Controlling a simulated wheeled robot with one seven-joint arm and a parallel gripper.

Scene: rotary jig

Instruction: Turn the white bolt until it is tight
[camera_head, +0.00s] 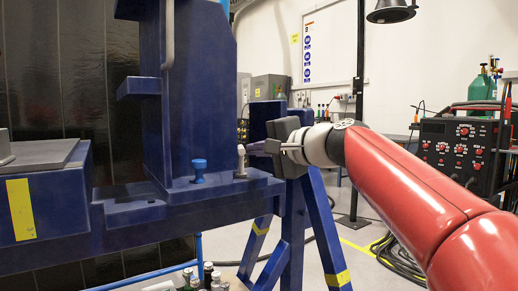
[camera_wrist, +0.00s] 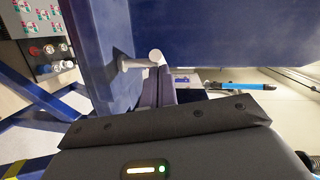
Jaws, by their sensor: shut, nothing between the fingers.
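The white bolt (camera_head: 240,162) stands upright on the blue jig's ledge (camera_head: 222,186), with a pale shaft and a rounded head. My gripper (camera_head: 254,148) comes in from the right, its fingers level with the upper part of the bolt. In the wrist view the bolt (camera_wrist: 134,63) lies across the picture, its round end just beyond the fingertips of my gripper (camera_wrist: 158,76). The fingers are together and hold nothing. The tips are very close to the bolt's head; I cannot tell if they touch it.
A blue bolt (camera_head: 199,170) stands on the same ledge, left of the white one. A tall blue upright (camera_head: 195,90) rises behind them. A grey plate (camera_head: 45,158) is at the far left. Several small bottles (camera_head: 208,275) stand below the jig.

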